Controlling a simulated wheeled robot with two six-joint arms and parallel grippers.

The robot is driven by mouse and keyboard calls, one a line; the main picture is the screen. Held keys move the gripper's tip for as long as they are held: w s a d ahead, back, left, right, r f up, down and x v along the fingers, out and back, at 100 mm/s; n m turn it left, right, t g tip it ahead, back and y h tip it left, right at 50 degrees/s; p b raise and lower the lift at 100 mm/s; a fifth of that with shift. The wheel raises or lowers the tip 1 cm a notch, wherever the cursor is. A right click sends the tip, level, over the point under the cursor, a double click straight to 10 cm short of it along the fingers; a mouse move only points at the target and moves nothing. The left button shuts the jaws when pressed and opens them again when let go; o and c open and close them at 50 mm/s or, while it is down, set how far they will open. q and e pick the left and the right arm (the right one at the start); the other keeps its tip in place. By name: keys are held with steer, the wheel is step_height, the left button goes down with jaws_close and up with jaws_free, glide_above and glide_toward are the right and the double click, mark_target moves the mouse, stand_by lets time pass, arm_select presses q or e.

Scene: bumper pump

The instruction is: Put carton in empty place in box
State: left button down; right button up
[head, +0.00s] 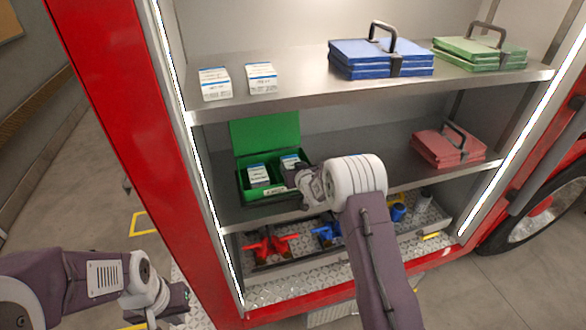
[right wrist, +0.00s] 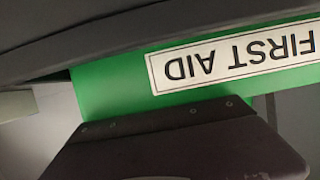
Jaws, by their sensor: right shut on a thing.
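The open green first-aid box (head: 243,193) stands on the middle shelf with its lid (head: 265,131) raised at the back. A white and blue carton (head: 258,175) sits in its left part. A second such carton (head: 290,161) shows at the right part, partly hidden by my right gripper (head: 293,176), which is shut on it. I cannot tell whether this carton touches the box floor. In the right wrist view a dark finger (right wrist: 175,145) lies close to the box's green front with its FIRST AID label (right wrist: 230,65). My left gripper (head: 176,302) is low at the left, away from the box; its jaws are unclear.
Two more white cartons (head: 214,84) (head: 262,78) stand on the upper shelf beside blue folded packs (head: 360,60) and green ones (head: 490,55). A red pack (head: 446,148) lies right of the box. Red fittings (head: 270,246) and blue fittings (head: 328,234) lie below.

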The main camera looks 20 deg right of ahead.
steer(key=o, duration=1.4)
steer(key=shift+r, duration=0.15)
steer(key=shift+r+p, duration=0.8)
steer(key=shift+p, duration=0.2)
steer(key=shift+s+f+b, duration=0.1)
steer(key=shift+s+b, duration=0.6)
steer(key=b+v, duration=0.2)
steer(key=v, duration=0.7)
steer(key=shift+s+b, duration=0.2)
steer(key=shift+b, duration=0.1)
steer(key=shift+s+r, duration=0.35)
steer(key=shift+s, duration=0.15)
